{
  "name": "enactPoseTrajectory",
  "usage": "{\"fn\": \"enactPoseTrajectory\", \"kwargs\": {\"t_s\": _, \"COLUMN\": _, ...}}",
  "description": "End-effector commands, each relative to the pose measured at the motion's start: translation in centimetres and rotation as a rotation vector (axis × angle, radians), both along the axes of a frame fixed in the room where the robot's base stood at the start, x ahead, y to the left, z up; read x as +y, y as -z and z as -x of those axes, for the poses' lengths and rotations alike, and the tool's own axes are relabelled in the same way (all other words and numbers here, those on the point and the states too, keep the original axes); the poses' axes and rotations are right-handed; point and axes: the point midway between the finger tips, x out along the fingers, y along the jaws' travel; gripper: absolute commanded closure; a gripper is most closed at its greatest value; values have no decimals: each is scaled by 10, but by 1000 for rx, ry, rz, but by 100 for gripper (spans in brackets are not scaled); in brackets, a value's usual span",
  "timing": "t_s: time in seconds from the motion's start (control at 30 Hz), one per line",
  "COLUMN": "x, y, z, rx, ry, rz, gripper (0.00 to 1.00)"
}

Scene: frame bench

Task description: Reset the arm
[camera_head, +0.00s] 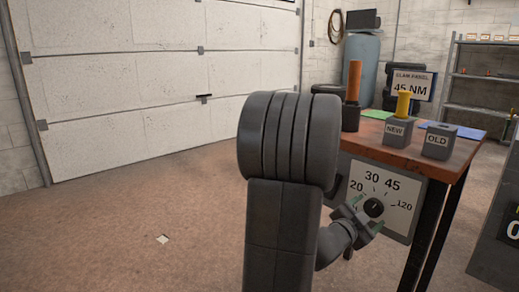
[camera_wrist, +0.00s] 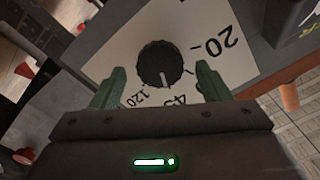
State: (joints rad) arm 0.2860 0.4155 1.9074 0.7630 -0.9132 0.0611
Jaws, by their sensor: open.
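My gripper (camera_head: 357,216) is in front of the dial panel on the bench front in the head view. In the wrist view my gripper (camera_wrist: 160,85) is open, its two green fingers apart on either side of the black knob (camera_wrist: 161,64). No finger is seen to touch the knob. The knob (camera_head: 374,207) also shows in the head view, in the middle of a white dial plate (camera_head: 402,188) marked 20, 30, 45 and 120. In the wrist view the knob's white mark points down, near the 45 and 120. My arm hides part of the bench.
The bench (camera_head: 455,161) carries a NEW block (camera_head: 396,133) with a yellow-topped piece, an OLD block (camera_head: 438,142), and an orange-handled tool (camera_head: 354,82). A sign (camera_head: 411,86) reads 45 NM. A dark cabinet (camera_head: 497,245) stands at the right edge. The floor at left is mostly clear.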

Motion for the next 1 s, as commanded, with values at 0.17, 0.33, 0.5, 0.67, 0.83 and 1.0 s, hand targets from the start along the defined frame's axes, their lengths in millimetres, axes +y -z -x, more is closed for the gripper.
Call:
{"fn": "enactPoseTrajectory", "kwargs": {"t_s": 0.17, "x": -14, "y": 1, "z": -12, "rx": 0, "ry": 1, "rz": 1, "gripper": 30}}
{"fn": "enactPoseTrajectory", "kwargs": {"t_s": 0.33, "x": -17, "y": 0, "z": -14, "rx": 5, "ry": -1, "rz": 3, "gripper": 30}}
{"fn": "enactPoseTrajectory", "kwargs": {"t_s": 0.5, "x": -17, "y": 0, "z": -14, "rx": 7, "ry": -1, "rz": 5, "gripper": 30}}
{"fn": "enactPoseTrajectory", "kwargs": {"t_s": 0.67, "x": -16, "y": -1, "z": -13, "rx": 6, "ry": -1, "rz": 4, "gripper": 30}}
{"fn": "enactPoseTrajectory", "kwargs": {"t_s": 0.83, "x": -3, "y": -2, "z": -4, "rx": 1, "ry": -4, "rz": -1, "gripper": 30}}
{"fn": "enactPoseTrajectory", "kwargs": {"t_s": 1.0, "x": 21, "y": -3, "z": 17, "rx": 2, "ry": -5, "rz": -1, "gripper": 30}}
